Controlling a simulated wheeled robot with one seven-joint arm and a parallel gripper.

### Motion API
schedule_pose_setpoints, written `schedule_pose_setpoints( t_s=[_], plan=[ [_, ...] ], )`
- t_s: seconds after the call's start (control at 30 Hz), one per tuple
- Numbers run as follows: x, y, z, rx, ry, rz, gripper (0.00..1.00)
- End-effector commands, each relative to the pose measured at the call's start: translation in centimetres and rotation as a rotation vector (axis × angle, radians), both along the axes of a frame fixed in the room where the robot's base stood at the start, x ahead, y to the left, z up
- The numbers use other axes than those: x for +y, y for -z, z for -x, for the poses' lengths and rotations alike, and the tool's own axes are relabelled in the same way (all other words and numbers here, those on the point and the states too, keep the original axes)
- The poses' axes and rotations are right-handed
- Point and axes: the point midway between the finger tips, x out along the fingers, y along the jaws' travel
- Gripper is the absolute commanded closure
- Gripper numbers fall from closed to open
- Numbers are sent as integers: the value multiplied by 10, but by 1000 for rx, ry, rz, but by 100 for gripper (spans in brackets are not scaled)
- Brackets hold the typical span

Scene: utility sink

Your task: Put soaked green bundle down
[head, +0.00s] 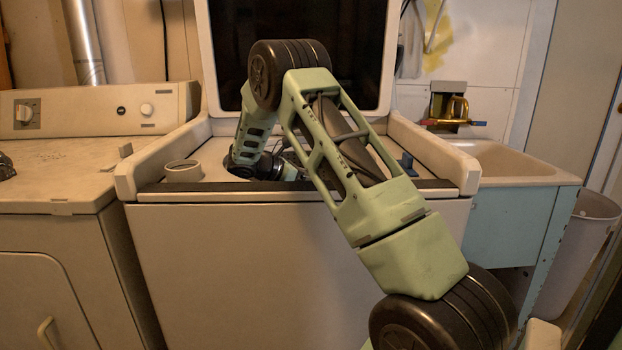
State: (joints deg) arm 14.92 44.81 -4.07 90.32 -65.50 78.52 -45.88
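I cannot make out a green bundle in the head view; the only green I see clearly is on my own arm. My arm reaches over the front of an open top-loading washer (300,245) and bends down at its far end. My gripper (278,172) is low at the washer's opening, behind the dark front edge. Its fingers are mostly hidden by my arm and that edge, so I cannot tell whether they are open, shut or holding anything.
The washer's raised lid (394,50) stands behind my arm. A white round cup or cap (184,171) sits on the washer's left side, and a small blue item (405,162) on its right. A dryer (70,170) is left; a utility sink (510,165) and bin (590,240) are right.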

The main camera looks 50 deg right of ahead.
Motion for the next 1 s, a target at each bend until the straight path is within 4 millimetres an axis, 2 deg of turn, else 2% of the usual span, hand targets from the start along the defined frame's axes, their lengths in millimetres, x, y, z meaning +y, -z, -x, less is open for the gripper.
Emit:
schedule_pose_setpoints(
  t_s=[0.17, 0.27, 0.6, 0.77, 1.0],
  plan=[
    [0, -4, 0, -2, 0, 0, 37],
    [1, -14, -1, -3, 0, 1, 37],
    [50, -37, -26, -1, -3, 1, 37],
    [60, -41, -31, 0, -1, 0, 37],
    [62, -41, -32, 0, 1, 0, 37]
  ],
)
